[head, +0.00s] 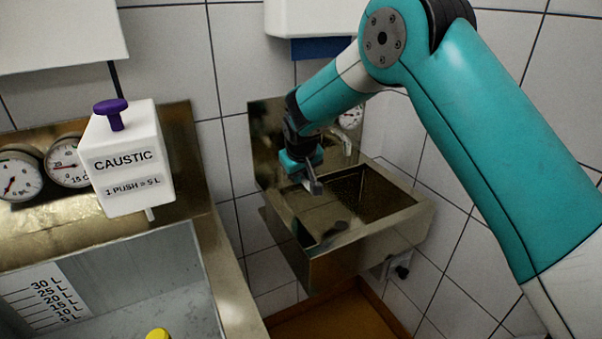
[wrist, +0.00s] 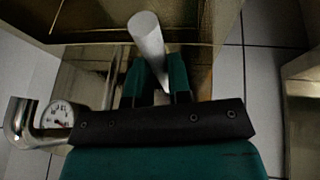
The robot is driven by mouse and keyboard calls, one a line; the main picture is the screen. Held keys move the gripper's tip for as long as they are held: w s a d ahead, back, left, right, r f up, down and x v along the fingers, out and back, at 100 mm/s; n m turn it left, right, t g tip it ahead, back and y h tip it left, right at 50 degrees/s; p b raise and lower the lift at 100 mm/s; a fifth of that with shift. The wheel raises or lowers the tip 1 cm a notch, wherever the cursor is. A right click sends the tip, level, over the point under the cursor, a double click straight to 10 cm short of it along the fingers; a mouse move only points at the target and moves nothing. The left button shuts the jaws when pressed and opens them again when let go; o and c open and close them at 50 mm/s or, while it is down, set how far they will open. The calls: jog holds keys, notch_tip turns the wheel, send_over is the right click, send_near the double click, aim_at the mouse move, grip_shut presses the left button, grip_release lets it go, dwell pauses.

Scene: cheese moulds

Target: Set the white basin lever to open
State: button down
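A pale rod, which looks like the white basin lever (wrist: 147,36), stands between the two teal fingers of my gripper (wrist: 156,78) in the wrist view. The fingers are close together with the rod filling most of the gap, so my gripper looks shut on it. In the head view my gripper (head: 311,183) is low over the left part of the metal wall basin (head: 345,250). A small light grey piece shows at the fingertips there, too small to tell apart. The lever's base is hidden.
A curved metal spout (wrist: 20,122) and a round gauge (wrist: 58,115) are left of my gripper in the wrist view. A white CAUSTIC dispenser (head: 128,178) with a purple knob and a large metal vat (head: 215,265) stand left in the head view.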

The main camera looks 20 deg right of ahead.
jog(key=d+n, duration=0.1)
jog(key=w+d+n+y, duration=0.1)
jog(key=d+n, duration=0.1)
jog(key=d+n+y, duration=0.1)
jog(key=n, duration=0.1)
jog(key=shift+w+d, duration=0.35)
jog(key=shift+w, duration=0.05)
jog(key=c, duration=1.1)
grip_release()
jog(key=shift+o, duration=0.2)
jog(key=shift+r, duration=0.15)
jog(key=b+v, duration=0.2)
jog(key=v, duration=1.5)
